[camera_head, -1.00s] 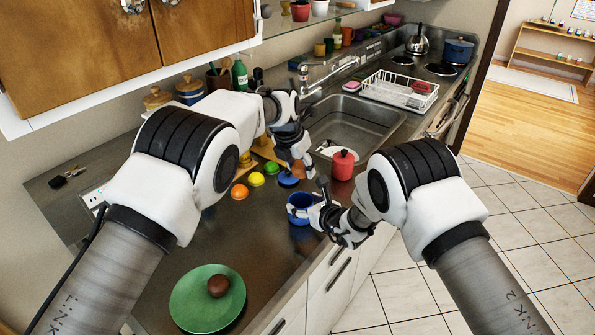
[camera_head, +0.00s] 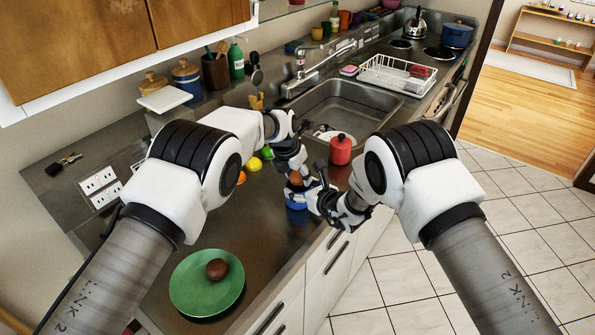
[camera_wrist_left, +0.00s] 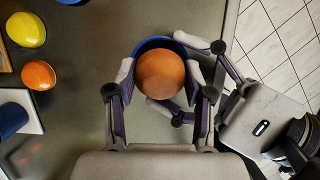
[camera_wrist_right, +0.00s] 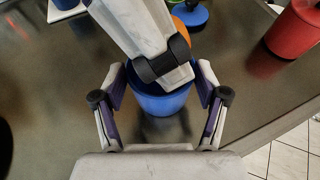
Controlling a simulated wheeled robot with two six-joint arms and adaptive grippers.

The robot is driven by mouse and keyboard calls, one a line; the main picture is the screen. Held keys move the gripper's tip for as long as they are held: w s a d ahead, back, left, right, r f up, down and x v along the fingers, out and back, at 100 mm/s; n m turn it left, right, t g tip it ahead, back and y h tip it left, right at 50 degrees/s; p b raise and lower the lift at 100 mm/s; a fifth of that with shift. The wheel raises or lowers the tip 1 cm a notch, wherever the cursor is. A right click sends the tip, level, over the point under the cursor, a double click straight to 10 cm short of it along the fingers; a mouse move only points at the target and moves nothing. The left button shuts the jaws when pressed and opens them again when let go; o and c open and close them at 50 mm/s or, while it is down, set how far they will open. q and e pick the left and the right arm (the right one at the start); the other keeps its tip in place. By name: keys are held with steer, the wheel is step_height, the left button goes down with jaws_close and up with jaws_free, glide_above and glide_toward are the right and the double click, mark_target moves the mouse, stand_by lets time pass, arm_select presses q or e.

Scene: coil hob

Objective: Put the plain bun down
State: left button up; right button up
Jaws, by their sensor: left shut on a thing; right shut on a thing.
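A smooth orange-brown round bun (camera_wrist_left: 160,75) is between the fingers of my left gripper (camera_wrist_left: 160,85), which is shut on it. In the left wrist view it sits over the mouth of a blue cup (camera_wrist_left: 150,42); I cannot tell whether it touches the cup. In the head view the bun (camera_head: 296,179) shows just above the cup (camera_head: 297,203). My right gripper (camera_wrist_right: 160,80) is shut on the cup from the sides. A left gripper finger hides part of the cup in the right wrist view.
A green plate (camera_head: 190,290) with a dark brown round thing (camera_head: 217,268) lies on the near counter. A red canister (camera_head: 341,152) stands beyond the grippers. Orange and yellow fruit (camera_head: 254,164) lie left of the left gripper. The sink (camera_head: 345,108) is behind.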

arm_select(q)
steer(key=o, duration=1.3)
steer(key=shift+r, duration=0.1)
step_height(320, 180, up, 7)
steer(key=shift+f, duration=0.1)
steer(key=shift+w, duration=0.1)
arm_select(e)
steer(key=o, duration=1.5)
steer(key=shift+f, duration=0.1)
